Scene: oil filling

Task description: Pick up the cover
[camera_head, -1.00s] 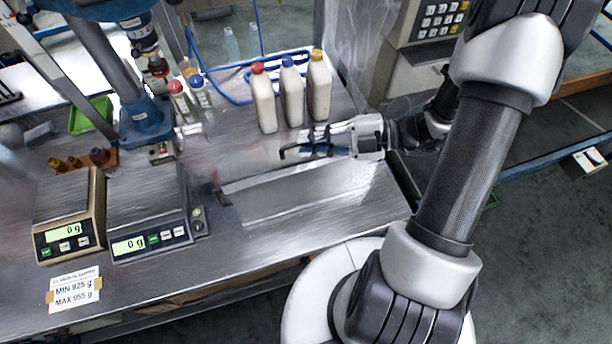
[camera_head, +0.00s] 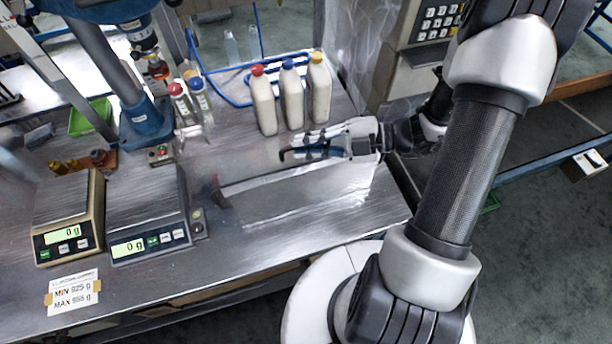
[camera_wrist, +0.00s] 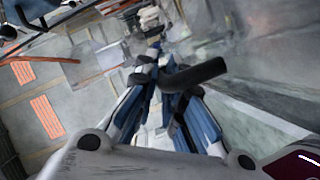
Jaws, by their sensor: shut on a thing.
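My gripper (camera_head: 312,149) is above the right part of the metal bench and points left. Its blue-padded fingers are close together in the wrist view (camera_wrist: 163,82). A short dark bar (camera_wrist: 197,74) is held at the fingertips and sticks out to the right there. In the head view it looks like a small black hook (camera_head: 284,153) at the fingertips, clear of the bench. I cannot tell whether this bar is the cover or part of it. Below the gripper is a pale, shiny rectangular area (camera_head: 300,203) on the bench.
Several bottles stand behind the gripper, with red (camera_head: 263,98), blue (camera_head: 291,92) and yellow (camera_head: 319,88) caps. Two scales (camera_head: 68,222) (camera_head: 149,217) read 0 g at the left. A blue press stand (camera_head: 145,122) is at the back left. The bench's front right is clear.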

